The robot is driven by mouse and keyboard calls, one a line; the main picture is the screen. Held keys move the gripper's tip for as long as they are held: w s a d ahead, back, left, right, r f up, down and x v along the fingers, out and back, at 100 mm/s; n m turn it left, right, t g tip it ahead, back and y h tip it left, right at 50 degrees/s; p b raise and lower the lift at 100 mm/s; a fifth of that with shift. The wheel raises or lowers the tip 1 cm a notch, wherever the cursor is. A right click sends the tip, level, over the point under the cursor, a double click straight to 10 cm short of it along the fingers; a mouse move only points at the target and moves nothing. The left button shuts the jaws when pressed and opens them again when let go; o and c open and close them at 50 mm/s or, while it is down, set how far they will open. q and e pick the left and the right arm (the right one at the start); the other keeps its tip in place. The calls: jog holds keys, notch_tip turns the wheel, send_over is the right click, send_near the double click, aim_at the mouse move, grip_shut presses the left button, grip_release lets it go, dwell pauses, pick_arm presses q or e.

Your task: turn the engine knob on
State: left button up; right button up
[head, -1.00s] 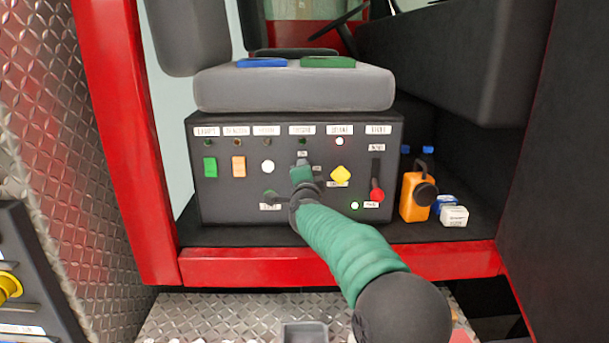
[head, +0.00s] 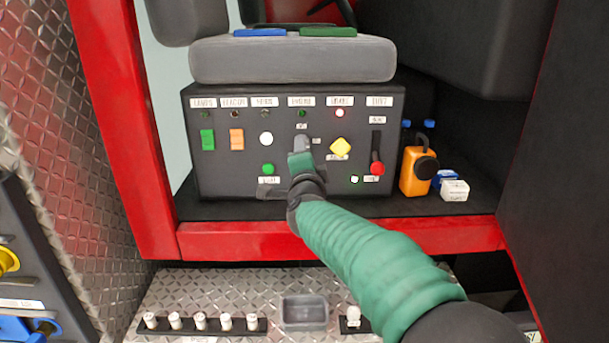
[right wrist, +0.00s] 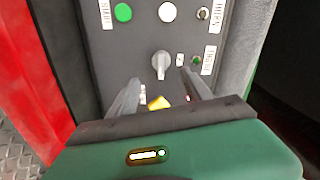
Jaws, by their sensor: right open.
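The engine knob (right wrist: 160,65) is a grey knob on the dark control panel, seen in the right wrist view just ahead of my finger ends. Its pointer lies along the picture's vertical there. My right gripper (right wrist: 160,80) is open, with one finger on each side of the line to the knob; I cannot tell whether either touches it. In the head view my right gripper (head: 302,148) is in front of the panel (head: 220,180), below the middle label, and largely hides the knob. The small lamp (head: 302,113) above it looks dark green. My left gripper is not in view.
A yellow knob (head: 340,147) and a red-handled lever (head: 377,168) sit right of the gripper. A green button (head: 268,169) is lower left, a white one (head: 266,139) upper left. An orange bottle-like object (head: 415,172) and a white box (head: 454,190) stand right of the panel.

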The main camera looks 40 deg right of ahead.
jog(key=v, duration=0.6)
jog(key=shift+s+a, duration=0.15)
jog(key=shift+a, duration=0.1)
jog(key=shift+d+f, duration=0.1)
jog(key=shift+d, duration=0.05)
